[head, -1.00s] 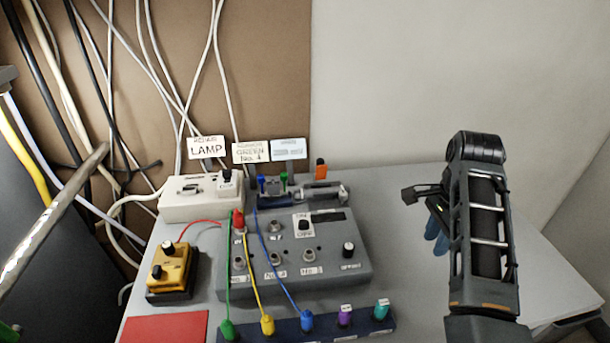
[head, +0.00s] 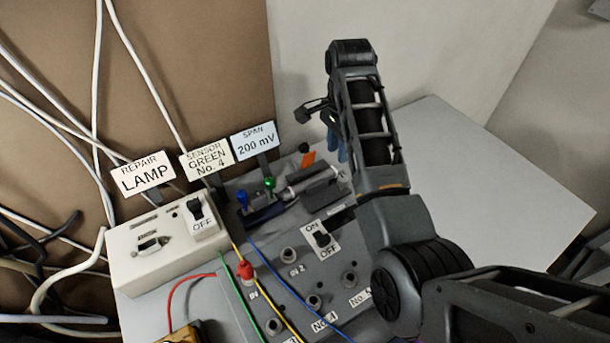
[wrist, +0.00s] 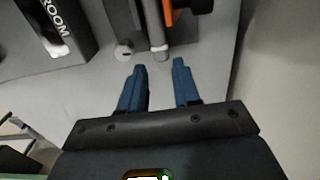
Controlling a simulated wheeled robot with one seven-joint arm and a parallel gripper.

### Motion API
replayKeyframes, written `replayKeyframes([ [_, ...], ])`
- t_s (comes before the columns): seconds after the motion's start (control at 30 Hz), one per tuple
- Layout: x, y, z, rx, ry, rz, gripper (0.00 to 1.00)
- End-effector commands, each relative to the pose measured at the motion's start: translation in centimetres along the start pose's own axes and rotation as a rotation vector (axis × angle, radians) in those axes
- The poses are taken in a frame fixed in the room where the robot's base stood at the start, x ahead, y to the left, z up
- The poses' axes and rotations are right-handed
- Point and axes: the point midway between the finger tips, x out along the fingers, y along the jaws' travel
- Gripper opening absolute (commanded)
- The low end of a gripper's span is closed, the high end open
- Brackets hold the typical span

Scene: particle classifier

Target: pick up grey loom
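I cannot be sure which part is the grey loom; the likeliest is a grey rod-like piece (head: 306,176) lying behind the grey control box, beside dark parts. In the wrist view a grey rod (wrist: 157,32) with a pale collar near its end points toward my gripper. My gripper (wrist: 159,65) is open and empty, its two blue fingers apart, with the rod's end just ahead of the gap between the tips. In the head view the blue fingers (head: 337,147) are partly hidden by my arm, to the right of the orange part.
An orange part (head: 307,159) stands beside the rod. Blue and green plugs (head: 256,192) are left of it. A white lamp box (head: 160,240) with upright labels is further left. The grey control box (head: 290,270) with cables is in front. The table's right side (head: 470,185) is clear.

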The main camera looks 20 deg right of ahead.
Motion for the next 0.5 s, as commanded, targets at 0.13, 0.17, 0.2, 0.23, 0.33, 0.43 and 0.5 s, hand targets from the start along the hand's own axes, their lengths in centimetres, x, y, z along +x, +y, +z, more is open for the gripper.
replayKeyframes([
  [0.13, 1.4, 0.0, 0.0, 0.0, -0.001, 0.002, 0.32],
  [0.17, 1.7, 0.0, 0.0, 0.0, -0.001, 0.002, 0.32],
  [0.2, 2.2, 0.0, 0.0, 0.0, -0.001, 0.003, 0.32],
  [0.23, 2.6, 0.0, 0.0, 0.0, -0.002, 0.004, 0.32],
  [0.33, 4.2, -0.1, -0.1, 0.0, -0.002, 0.004, 0.32],
  [0.43, 5.5, -0.1, -0.1, 0.0, -0.002, 0.003, 0.32],
  [0.5, 6.0, -0.1, -0.1, 0.001, -0.001, 0.001, 0.32],
])
